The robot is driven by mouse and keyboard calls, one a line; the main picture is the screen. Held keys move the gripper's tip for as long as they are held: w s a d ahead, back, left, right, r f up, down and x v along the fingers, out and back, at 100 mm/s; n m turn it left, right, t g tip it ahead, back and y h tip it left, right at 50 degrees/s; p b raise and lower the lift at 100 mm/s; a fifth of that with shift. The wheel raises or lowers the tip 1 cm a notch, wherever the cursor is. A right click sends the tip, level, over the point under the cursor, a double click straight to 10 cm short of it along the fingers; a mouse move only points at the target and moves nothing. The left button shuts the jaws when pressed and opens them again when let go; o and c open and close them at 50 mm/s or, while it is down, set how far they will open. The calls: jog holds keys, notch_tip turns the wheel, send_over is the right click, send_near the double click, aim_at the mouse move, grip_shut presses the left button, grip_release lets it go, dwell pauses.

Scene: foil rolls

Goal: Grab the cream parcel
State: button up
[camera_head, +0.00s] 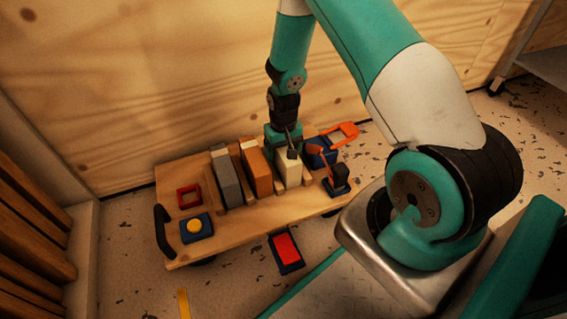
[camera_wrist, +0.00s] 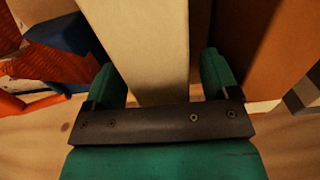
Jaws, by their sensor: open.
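The cream parcel (camera_head: 290,170) stands upright on a wooden cart (camera_head: 270,211), to the right of an orange-brown parcel. It fills the middle of the wrist view (camera_wrist: 145,45). My gripper (camera_wrist: 163,75) is open, with one green finger on each side of the cream parcel. The right finger is in the narrow space between the cream parcel and the orange-brown one. I cannot tell whether either finger touches the parcel. In the head view my gripper (camera_head: 287,142) is over the top of the cream parcel and hides part of it.
The orange-brown parcel (camera_head: 257,170) and a grey parcel (camera_head: 226,178) stand to the left. Blue and orange items (camera_head: 322,153) lie close on the right. A red frame (camera_head: 189,196) and a blue box with a yellow button (camera_head: 195,227) sit at the cart's left end. A wooden wall rises behind.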

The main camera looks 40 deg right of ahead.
jog(key=shift+r, duration=0.1)
jog(key=c, duration=1.4)
jog(key=shift+o, duration=0.2)
